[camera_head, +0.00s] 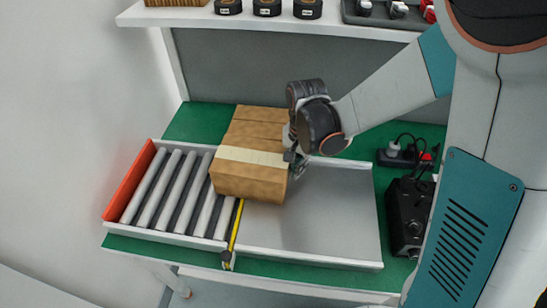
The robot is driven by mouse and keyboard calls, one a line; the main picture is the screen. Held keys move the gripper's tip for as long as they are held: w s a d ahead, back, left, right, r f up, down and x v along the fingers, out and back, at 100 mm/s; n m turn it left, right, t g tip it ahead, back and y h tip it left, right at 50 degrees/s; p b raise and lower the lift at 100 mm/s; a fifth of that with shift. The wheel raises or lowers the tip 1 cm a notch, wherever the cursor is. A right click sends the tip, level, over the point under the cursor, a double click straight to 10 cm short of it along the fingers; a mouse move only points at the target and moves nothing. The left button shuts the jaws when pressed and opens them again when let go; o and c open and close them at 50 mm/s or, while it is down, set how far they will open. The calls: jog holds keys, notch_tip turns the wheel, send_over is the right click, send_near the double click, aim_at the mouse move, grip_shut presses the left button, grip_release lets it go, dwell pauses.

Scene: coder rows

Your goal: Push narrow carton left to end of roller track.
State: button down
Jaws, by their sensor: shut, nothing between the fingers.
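The narrow carton (247,184) is brown cardboard with a pale tape band. It straddles the yellow line (236,232), its left part over the right end of the roller track (168,190) and its right part over the smooth metal plate (325,220). My gripper (296,165) is shut and empty at the carton's right side, close against it; whether it touches is hard to tell. The gripper's far parts are partly hidden by my wrist. Bare rollers show left of the carton, up to the orange end wall (130,180).
A black box (408,215) and a power strip with plugs (405,155) sit on the green bench (190,122) at right. A shelf (280,24) above holds several black rolls and a grey tray. The metal plate is clear.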

jog(key=shift+a, duration=1.95)
jog(key=shift+w+a+b, duration=0.15)
jog(key=shift+a+b, duration=0.15)
jog(key=shift+a, duration=2.8)
